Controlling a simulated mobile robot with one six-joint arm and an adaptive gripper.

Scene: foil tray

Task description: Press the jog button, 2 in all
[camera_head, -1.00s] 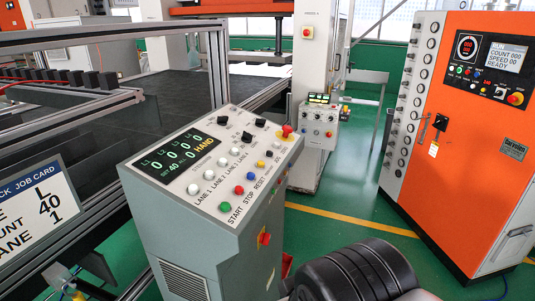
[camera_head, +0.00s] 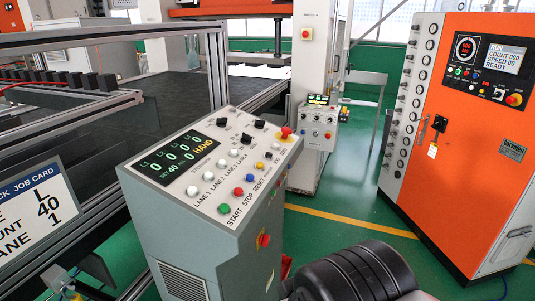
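A grey control console (camera_head: 205,225) stands in the middle of the view with a sloped light panel. Its buttons are white lane buttons, a green START button (camera_head: 225,209), a red STOP button (camera_head: 238,191), a blue RESET button (camera_head: 250,177) and a yellow button (camera_head: 261,164). The lettering beside the yellow button is too small to read, so I cannot tell for certain which button is jog. The console display (camera_head: 181,154) shows zeros for its lanes, SET 40 and HAND. My gripper is not in view; nothing touches the buttons.
A red knob (camera_head: 286,132) stands at the panel's back right corner. An orange cabinet (camera_head: 470,150) on the right reads COUNT 000, SPEED 00, READY. A job card (camera_head: 38,210) is at the left. A dark conveyor with metal rails lies behind.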

